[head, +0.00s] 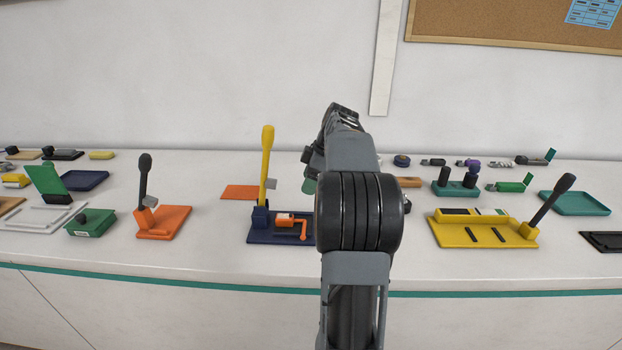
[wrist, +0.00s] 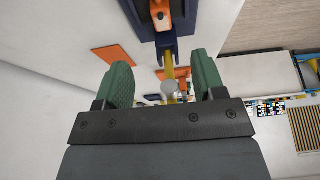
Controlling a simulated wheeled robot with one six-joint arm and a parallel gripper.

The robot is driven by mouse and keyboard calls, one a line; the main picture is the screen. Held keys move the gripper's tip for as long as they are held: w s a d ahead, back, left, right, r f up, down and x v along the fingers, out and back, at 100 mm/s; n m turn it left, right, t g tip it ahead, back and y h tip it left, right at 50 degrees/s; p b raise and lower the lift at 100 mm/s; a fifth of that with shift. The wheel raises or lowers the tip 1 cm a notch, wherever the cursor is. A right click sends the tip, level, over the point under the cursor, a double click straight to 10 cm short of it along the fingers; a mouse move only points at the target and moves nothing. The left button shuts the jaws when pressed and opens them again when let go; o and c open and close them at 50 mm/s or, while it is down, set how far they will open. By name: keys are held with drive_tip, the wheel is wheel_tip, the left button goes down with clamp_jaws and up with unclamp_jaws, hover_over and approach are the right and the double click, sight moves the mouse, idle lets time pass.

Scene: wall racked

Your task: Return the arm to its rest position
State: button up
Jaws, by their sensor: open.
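My gripper (wrist: 163,85) shows in the wrist view with two green fingers spread apart. It is open and nothing is held between the fingers. In the head view my arm reaches forward over the counter and mostly hides the gripper; a bit of green finger (head: 309,186) shows left of the arm. A dark blue base (head: 270,232) with an upright yellow lever (head: 266,160) and an orange crank (head: 295,222) stands just left of my arm. In the wrist view the yellow lever (wrist: 169,62) appears beyond and between the fingers, and I cannot tell the gap to it.
An orange base with a dark lever (head: 165,222) stands to the left. A yellow base with a dark lever (head: 480,232) and a teal block (head: 455,188) stand to the right. A white wall (head: 200,70) rises behind the counter (head: 215,255). The air above the counter is clear.

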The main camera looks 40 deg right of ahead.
drive_tip(key=shift+s+r, duration=0.1)
drive_tip(key=shift+r, duration=0.1)
idle(0.5)
drive_tip(key=s+a+f+m, duration=0.1)
drive_tip(key=f+m, duration=0.1)
drive_tip(key=m, duration=0.1)
drive_tip(key=s+a+f+m+h, duration=0.1)
drive_tip(key=f+m, duration=0.1)
drive_tip(key=m, duration=0.1)
drive_tip(key=s+a+f+m+g+h, duration=0.1)
drive_tip(key=f+m, duration=0.1)
drive_tip(key=m, duration=0.2)
drive_tip(key=shift+a+f, duration=0.1)
drive_tip(key=shift+a, duration=0.3)
drive_tip(key=s+a+f, duration=0.1)
drive_tip(key=s+a, duration=0.4)
drive_tip(key=a, duration=0.6)
drive_tip(key=s+a+n+t+h+p, duration=0.1)
drive_tip(key=s+a, duration=0.5)
drive_tip(key=a, duration=0.6)
drive_tip(key=shift+a+f, duration=0.2)
drive_tip(key=shift+f, duration=0.2)
